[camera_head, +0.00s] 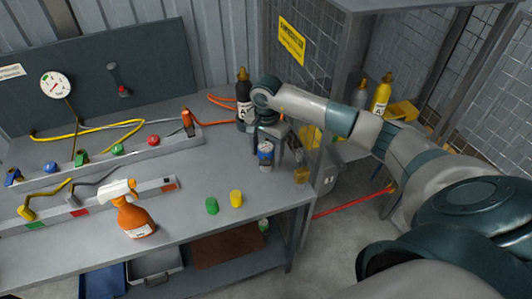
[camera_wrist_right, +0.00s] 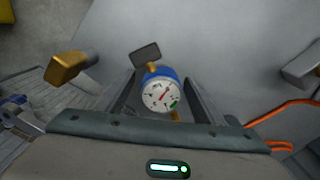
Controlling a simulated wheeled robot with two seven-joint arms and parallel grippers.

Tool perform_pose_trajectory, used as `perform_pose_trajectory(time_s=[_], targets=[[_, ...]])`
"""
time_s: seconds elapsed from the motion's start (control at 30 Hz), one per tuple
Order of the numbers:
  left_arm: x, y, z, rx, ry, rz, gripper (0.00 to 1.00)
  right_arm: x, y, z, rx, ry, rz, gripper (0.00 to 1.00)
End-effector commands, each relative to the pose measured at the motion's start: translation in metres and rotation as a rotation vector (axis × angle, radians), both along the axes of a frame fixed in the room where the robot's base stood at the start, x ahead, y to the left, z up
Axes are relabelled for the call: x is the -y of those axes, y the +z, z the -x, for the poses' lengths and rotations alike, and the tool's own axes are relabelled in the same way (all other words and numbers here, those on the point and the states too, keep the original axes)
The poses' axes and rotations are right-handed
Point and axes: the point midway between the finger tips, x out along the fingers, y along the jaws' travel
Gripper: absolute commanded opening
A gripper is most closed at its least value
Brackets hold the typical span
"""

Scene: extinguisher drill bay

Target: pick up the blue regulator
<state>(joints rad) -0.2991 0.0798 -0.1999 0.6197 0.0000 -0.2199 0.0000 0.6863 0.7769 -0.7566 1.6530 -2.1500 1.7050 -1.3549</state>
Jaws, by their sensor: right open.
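The blue regulator (camera_head: 265,153) stands near the right end of the grey bench. In the right wrist view it shows as a blue body with a white round dial (camera_wrist_right: 158,96) and brass fittings. My right gripper (camera_head: 276,141) is right at it, reaching down from above. In the wrist view, its two fingers stand on either side of the regulator, with the jaws open. Whether a finger touches it I cannot tell. My left gripper is not in view.
A brass fitting (camera_wrist_right: 68,68) is close by, beside the gripper. A black bottle (camera_head: 243,95) stands behind the regulator, with orange hose (camera_head: 222,101) near it. Green (camera_head: 212,206) and yellow (camera_head: 236,198) caps and an orange spray bottle (camera_head: 134,219) stand to the left.

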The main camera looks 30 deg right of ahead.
Motion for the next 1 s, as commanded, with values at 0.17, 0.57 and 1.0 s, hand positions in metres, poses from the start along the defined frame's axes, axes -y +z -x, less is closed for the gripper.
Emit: perform_pose_trajectory(time_s=[0.17,0.57,1.0], targets=[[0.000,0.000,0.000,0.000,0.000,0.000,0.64,0.000,0.001,0.000,0.000,0.000,0.000,0.63],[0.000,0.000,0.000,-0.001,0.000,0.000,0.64,0.000,0.001,0.000,0.000,0.000,0.001,0.19],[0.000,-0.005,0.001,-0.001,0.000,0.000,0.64,0.001,0.011,-0.002,0.005,-0.001,0.000,0.15]])
